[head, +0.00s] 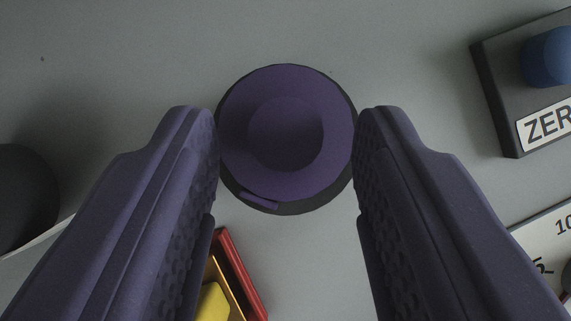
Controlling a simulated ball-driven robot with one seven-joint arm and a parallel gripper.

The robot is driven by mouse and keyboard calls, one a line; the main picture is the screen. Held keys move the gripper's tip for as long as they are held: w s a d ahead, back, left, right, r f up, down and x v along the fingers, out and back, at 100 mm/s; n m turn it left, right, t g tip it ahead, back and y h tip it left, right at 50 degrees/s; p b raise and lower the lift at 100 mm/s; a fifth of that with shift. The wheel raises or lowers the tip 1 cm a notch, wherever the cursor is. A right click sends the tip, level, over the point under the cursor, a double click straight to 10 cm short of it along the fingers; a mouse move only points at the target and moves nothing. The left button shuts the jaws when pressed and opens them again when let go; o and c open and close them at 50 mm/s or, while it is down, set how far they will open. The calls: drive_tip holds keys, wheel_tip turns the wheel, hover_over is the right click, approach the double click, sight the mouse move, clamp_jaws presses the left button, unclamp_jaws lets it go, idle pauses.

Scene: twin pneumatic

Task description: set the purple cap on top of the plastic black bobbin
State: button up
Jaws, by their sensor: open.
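The purple cap (318,175) is a round disc with a smaller raised round knob in its middle. It appears to lie on top of the black bobbin (292,208), whose dark rim shows around and below the cap's edge. A small purple tab sticks out at the cap's lower left. My gripper (287,125) is open, with one finger on each side of the cap. The fingertips are close to the cap's left and right edges; I cannot tell whether they touch it. Most of the bobbin is hidden beneath the cap.
A dark box (492,85) with a blue knob (548,57) and a "ZER" label is at the upper right. A white numbered panel (545,235) is at the lower right. A red-edged tray (242,275) with a yellow thing is below. A dark round object (25,195) is at the left.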

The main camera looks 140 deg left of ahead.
drive_tip(key=p+v, duration=0.7)
drive_tip(key=v, duration=0.5)
drive_tip(key=shift+r, duration=0.15)
drive_tip(key=w+a+r+n+t+y, duration=0.15)
drive_tip(key=w+a+r, duration=0.25)
drive_tip(key=r, duration=0.6)
drive_tip(key=w+a+r+n+t, duration=0.1)
drive_tip(key=w+a+r+t, duration=0.3)
drive_tip(key=r, duration=0.5)
drive_tip(key=w+a+r+n+t+y, duration=0.15)
drive_tip(key=w+a+r, duration=0.3)
drive_tip(key=r, duration=0.55)
drive_tip(key=s+a+r+n+t, duration=0.1)
drive_tip(key=s+a+r, duration=0.1)
drive_tip(key=r, duration=0.6)
drive_tip(key=s+a+r+n+t, duration=0.1)
drive_tip(key=s+a+r, duration=0.2)
drive_tip(key=r, duration=0.6)
drive_tip(key=s+a+r+n+t, duration=0.1)
drive_tip(key=s+a+r, duration=0.1)
drive_tip(key=a+r, duration=0.3)
wheel_tip(320, 180, up, 4)
drive_tip(key=shift+s+a+f+y, duration=0.2)
drive_tip(key=shift+s+a+y, duration=0.05)
drive_tip(key=shift+s+y, duration=0.15)
